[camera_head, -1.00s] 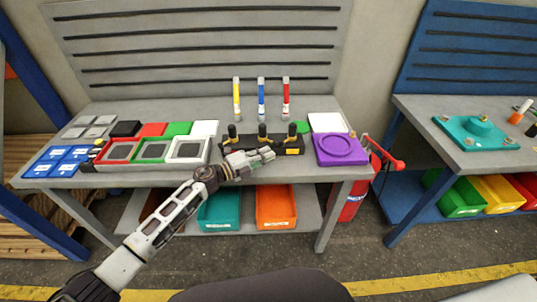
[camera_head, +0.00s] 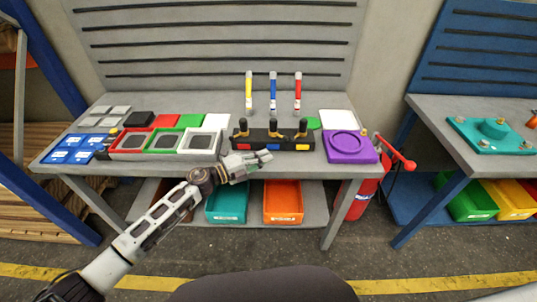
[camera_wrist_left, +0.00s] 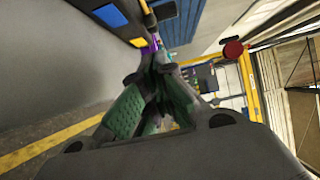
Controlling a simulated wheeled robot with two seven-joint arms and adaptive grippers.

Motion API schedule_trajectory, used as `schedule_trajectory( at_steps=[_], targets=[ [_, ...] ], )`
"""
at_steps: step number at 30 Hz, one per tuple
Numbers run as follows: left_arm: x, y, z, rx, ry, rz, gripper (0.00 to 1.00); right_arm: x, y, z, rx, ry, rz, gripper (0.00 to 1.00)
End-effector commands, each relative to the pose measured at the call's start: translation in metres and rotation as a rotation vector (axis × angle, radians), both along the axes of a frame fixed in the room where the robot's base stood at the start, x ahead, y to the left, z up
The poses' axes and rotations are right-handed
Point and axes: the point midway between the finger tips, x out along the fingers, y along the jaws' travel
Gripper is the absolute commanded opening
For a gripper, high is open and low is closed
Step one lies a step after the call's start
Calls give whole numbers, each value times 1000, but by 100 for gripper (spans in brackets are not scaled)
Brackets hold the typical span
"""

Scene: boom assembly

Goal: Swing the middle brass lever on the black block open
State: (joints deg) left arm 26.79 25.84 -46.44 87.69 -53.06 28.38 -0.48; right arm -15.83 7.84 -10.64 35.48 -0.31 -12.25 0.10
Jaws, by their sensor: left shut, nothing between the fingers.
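The black block (camera_head: 256,140) stands near the bench's front edge, with red, blue and yellow patches on its front. Three brass levers with dark knobs stand on it in a row. The middle brass lever (camera_head: 273,132) is above the blue patch; its exact angle is too small to tell. My left gripper (camera_head: 268,155) is shut and empty, just in front of the block below the middle lever. Contact cannot be told. In the left wrist view the green-padded fingers (camera_wrist_left: 158,62) meet at the tips, and the block (camera_wrist_left: 122,22) shows at the top. My right gripper is out of view.
A purple fixture (camera_head: 350,147) sits right of the block; framed trays (camera_head: 165,142) sit left. Yellow, blue and red markers (camera_head: 273,92) stand behind. Teal (camera_head: 227,205) and orange (camera_head: 284,205) bins are on the shelf below. A fire extinguisher (camera_head: 361,195) stands at the bench's right.

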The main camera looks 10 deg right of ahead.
Motion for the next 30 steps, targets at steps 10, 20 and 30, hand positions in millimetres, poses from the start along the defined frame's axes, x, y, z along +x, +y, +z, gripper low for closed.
schedule_trajectory(
  at_steps=[10, 20, 30],
  targets=[
    [-22, 27, -1, 1, 0, 0, 0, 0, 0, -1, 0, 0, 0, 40],
    [-33, 40, 0, 1, 0, 0, 0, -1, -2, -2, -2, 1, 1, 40],
    [-34, 41, 0, 0, 0, 0, 0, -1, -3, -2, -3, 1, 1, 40]
  ],
)
